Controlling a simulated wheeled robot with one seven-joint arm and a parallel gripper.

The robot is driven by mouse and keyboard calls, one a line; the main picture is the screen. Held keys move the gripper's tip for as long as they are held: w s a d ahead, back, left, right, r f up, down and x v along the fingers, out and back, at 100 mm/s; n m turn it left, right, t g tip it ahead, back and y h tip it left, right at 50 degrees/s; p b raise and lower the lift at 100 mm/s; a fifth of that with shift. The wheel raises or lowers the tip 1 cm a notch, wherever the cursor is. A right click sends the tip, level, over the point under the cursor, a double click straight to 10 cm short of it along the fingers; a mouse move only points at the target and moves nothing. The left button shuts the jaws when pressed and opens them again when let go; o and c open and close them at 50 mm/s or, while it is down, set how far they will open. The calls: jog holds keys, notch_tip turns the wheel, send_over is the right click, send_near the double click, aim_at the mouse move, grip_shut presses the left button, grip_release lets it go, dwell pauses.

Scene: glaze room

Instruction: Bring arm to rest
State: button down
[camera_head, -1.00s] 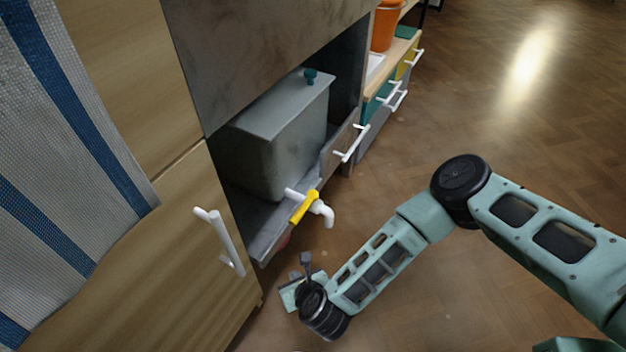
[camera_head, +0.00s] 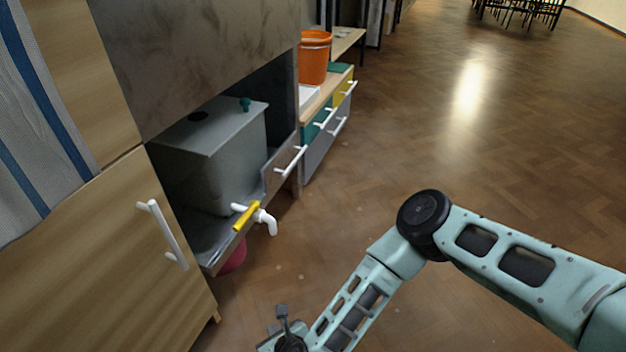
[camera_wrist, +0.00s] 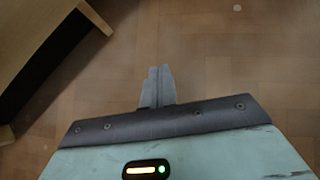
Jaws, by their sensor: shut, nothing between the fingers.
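My gripper shows in the wrist view (camera_wrist: 158,84), with its two grey fingers together and nothing between them. It hangs over bare wooden floor. In the head view my arm reaches in from the right and bends down at the elbow, and its end is partly cut off at the bottom edge. A grey tank (camera_head: 215,150) with a white spout and yellow tap handle (camera_head: 246,216) stands in an open bay to the left of the arm. My gripper is apart from the tank and tap.
A wooden cabinet (camera_head: 110,270) with a white handle stands at left, with a striped cloth (camera_head: 35,120) above it. A red-pink object (camera_head: 233,258) sits below the tap. An orange bucket (camera_head: 314,58) stands on the drawer unit beyond. The floor at right (camera_head: 500,130) is clear.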

notch_tip(320, 180, up, 28)
jog(key=n+g+y+p, duration=0.3)
jog(key=n+g+p, duration=0.25)
jog(key=n, duration=1.45)
jog(key=s+d+r+n+g+h+p, duration=0.1)
jog(key=s+d+r+n+h+p, duration=0.25)
jog(key=s+d+r+n, duration=0.65)
jog(key=s+d+r+n+g+h+p, duration=0.1)
jog(key=d+r+n+h+p, duration=0.45)
jog(key=d+r, duration=1)
notch_tip(320, 180, up, 38)
jog(key=a+n+y+p, duration=0.1)
jog(key=p, duration=3.3)
jog(key=shift+a+r+y+p, duration=0.25)
jog(key=shift+y+p, duration=0.05)
